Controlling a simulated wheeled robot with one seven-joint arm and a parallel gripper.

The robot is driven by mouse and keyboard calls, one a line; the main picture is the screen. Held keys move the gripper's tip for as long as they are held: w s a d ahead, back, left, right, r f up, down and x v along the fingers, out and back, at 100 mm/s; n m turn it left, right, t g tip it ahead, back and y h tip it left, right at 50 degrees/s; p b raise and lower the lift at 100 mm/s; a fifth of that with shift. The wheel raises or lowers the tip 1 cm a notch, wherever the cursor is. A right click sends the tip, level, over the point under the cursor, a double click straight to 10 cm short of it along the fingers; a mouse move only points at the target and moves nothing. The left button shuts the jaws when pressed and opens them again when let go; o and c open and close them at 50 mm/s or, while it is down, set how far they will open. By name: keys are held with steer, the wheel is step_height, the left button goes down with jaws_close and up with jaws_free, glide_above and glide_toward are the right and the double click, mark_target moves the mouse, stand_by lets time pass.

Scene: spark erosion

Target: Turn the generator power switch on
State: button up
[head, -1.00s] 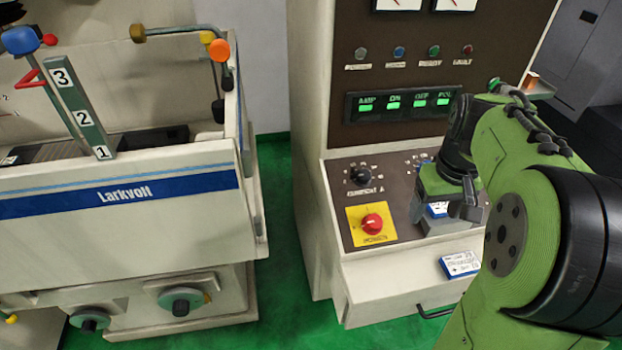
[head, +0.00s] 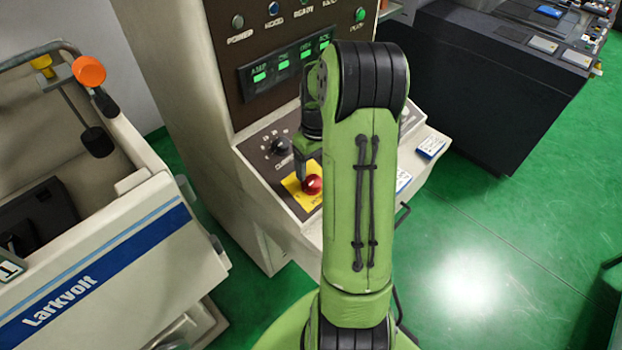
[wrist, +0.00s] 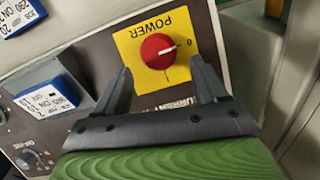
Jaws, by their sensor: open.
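The generator power switch is a red rotary knob (head: 312,184) on a yellow plate (head: 293,188) at the lower left of the cabinet's sloped panel. In the wrist view the red knob (wrist: 158,47) shows upside down, with "POWER" on its yellow plate (wrist: 130,42) and its mark pointing toward 0. My gripper (wrist: 166,84) is open and empty. Its two fingers lie on either side of the knob's lower edge in the picture, apart from it. In the head view my arm hides most of the gripper.
The generator cabinet (head: 175,60) carries lit green displays and a black dial (head: 280,145) beside the switch. Blue-and-white boxes (wrist: 48,97) sit on the panel near my gripper. The Larkvolt machine (head: 150,225) stands at the left.

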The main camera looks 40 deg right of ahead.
mark_target(315, 181)
steer(key=f, duration=0.5)
steer(key=shift+s+d, duration=0.1)
steer(key=shift+s, duration=0.2)
steer(key=shift+w+f, duration=0.15)
steer(key=shift+f, duration=0.15)
steer(key=c, duration=1.1)
steer(key=shift+o, duration=0.2)
